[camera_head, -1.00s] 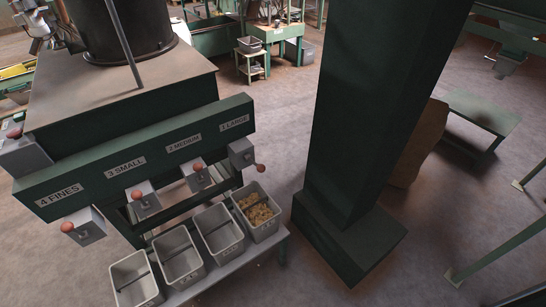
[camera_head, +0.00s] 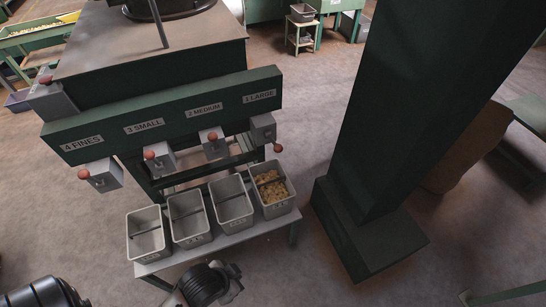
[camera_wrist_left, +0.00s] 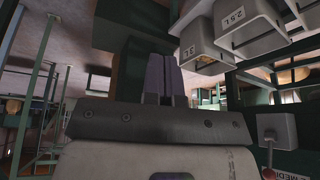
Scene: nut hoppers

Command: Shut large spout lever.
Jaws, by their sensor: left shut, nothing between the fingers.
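The large spout (camera_head: 262,129) is a grey box under the "1 LARGE" label on the green hopper beam. Its lever has a red knob (camera_head: 278,148) sticking out at the box's lower right. My left gripper (camera_head: 236,271) is at the bottom of the head view, in front of the bins and well apart from the lever. In the left wrist view its fingers (camera_wrist_left: 166,78) are together and empty. That view shows a grey spout box (camera_wrist_left: 277,130) beside a partly cut "MEDIUM" label. My right gripper is not in view.
Grey bins stand in a row on a low bench (camera_head: 225,244) below the spouts; the bin under the large spout holds brown nuts (camera_head: 272,190). A thick dark green column (camera_head: 395,110) stands to the right. Open floor lies between bench and column.

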